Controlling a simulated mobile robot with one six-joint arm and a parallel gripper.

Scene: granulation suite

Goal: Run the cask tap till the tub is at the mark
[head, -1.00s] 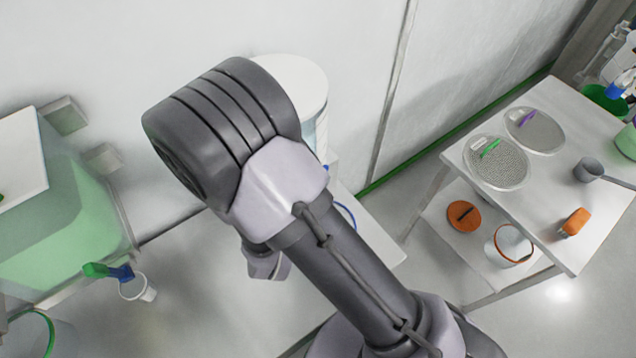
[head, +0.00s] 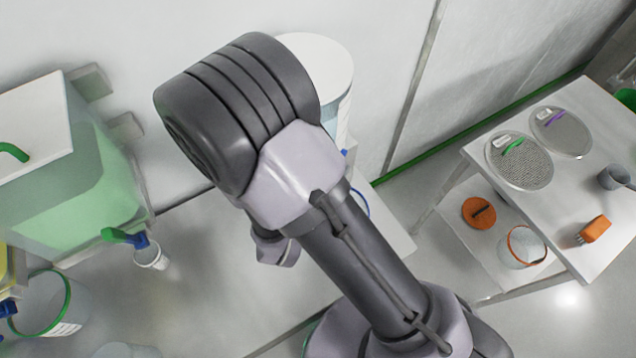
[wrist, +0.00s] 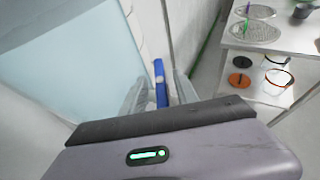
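A cask (head: 342,112) with a round white lid and pale, see-through wall stands against the wall, partly behind my arm in the head view. A small blue part (head: 344,152) shows low on its side. Its pale blue wall (wrist: 70,60) fills the left of the wrist view. A blue tap handle (wrist: 159,84) stands upright there, between the two grey fingers of my gripper (wrist: 159,97). The fingers look apart, with no clear contact on the handle. A tub's blue rim (head: 361,204) shows below the cask, mostly hidden by my arm; its level and mark are hidden.
A green-rimmed tub (head: 45,303) is lower left. A white table (head: 560,215) at right holds sieves, a scoop and an orange brush.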

